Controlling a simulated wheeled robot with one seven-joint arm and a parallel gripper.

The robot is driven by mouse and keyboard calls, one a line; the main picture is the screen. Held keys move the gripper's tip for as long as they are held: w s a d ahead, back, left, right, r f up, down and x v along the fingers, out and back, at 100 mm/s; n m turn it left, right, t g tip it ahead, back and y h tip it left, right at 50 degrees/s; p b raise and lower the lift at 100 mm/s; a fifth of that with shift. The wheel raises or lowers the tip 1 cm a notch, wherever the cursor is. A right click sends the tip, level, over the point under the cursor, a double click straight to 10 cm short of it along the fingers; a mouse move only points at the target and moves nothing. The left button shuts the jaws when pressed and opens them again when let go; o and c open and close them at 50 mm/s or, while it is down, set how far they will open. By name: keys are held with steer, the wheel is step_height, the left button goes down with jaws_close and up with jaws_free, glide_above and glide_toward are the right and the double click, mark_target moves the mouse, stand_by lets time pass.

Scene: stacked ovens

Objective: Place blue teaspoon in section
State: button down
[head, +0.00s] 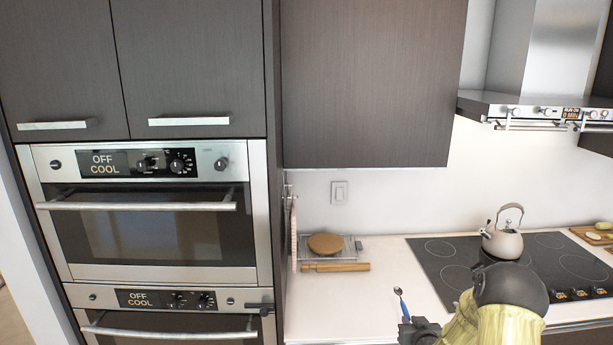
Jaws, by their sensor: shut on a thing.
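My gripper is shut on the spoon, at the bottom of the head view over the white counter. My forearm hides part of the counter and cooktop. How far the spoon is above the counter cannot be told. No divided tray or drawer section can be made out in this view.
White counter (350,308) is clear left of the gripper. A rolling pin (336,267) and a wire rack (352,246) with a round brown board (325,244) lie behind. A kettle (502,240) stands on the black cooktop (440,262). Stacked ovens (150,225) stand left.

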steer(key=s+a+f, duration=1.4)
steer(key=s+a, duration=0.1)
steer(key=s, duration=0.3)
step_height(320, 180, down, 10)
steer(key=b, duration=1)
steer(key=shift+w+r, duration=0.15)
steer(key=shift+w, duration=0.2)
steer(key=shift+d, duration=0.1)
steer(key=shift+d, duration=0.25)
steer(key=shift+d, duration=0.15)
